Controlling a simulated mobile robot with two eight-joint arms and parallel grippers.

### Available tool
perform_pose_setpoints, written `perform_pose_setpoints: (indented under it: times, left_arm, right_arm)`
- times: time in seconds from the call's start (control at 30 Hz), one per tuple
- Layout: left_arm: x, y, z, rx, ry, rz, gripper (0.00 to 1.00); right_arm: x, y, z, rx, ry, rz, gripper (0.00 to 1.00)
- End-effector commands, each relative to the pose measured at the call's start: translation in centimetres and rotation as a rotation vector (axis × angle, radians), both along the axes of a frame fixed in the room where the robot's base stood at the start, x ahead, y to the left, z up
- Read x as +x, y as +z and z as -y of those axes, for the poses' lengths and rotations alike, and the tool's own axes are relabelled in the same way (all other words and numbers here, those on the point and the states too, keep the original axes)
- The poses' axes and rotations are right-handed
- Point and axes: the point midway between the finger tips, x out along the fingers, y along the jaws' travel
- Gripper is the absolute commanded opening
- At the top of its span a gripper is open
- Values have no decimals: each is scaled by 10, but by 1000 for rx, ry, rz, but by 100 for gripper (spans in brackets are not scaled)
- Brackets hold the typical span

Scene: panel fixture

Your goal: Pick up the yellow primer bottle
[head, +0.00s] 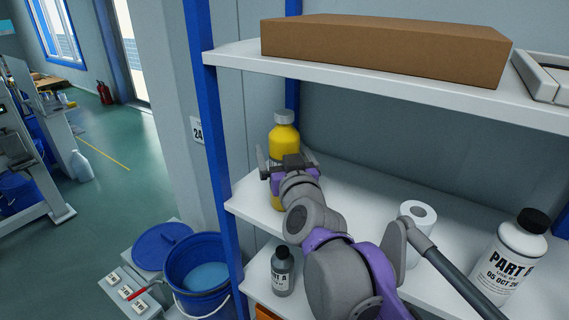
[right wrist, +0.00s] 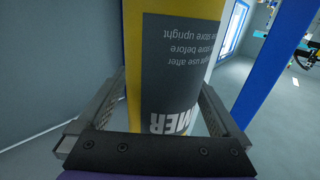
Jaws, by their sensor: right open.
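The yellow primer bottle (head: 284,136) has a pale grey cap and stands upright on the white middle shelf, near the blue post at its left end. In the right wrist view the bottle (right wrist: 135,50) fills the middle, with a dark label whose print appears upside down. My right gripper (head: 287,161) is open around the bottle's body, one finger on each side. The right wrist view shows both fingers (right wrist: 168,88) flanking the bottle; I cannot tell whether either touches it. The lower bottle is partly hidden by my gripper and arm. My left gripper is not in view.
A brown box (head: 380,48) lies on the shelf above. A white roll (head: 418,213) and a white PART bottle (head: 514,250) stand to the right. A small grey bottle (head: 283,272) is below. A blue bucket (head: 197,268) stands at lower left. Blue posts (head: 218,150) bound the shelf.

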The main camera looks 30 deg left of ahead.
Motion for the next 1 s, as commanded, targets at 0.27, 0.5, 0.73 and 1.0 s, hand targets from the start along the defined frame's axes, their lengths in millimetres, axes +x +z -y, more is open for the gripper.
perform_pose_setpoints:
  times: [0.27,0.5,0.73,1.0]
  left_arm:
    - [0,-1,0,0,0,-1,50]
    - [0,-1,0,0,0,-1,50]
    - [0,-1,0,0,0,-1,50]
    - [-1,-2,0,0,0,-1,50]
  right_arm:
    - [-1,-1,0,1,0,-1,77]
    - [-1,-1,0,0,0,-1,33]
    - [-1,0,1,1,0,-1,0]
    - [-1,0,0,1,0,-1,0]
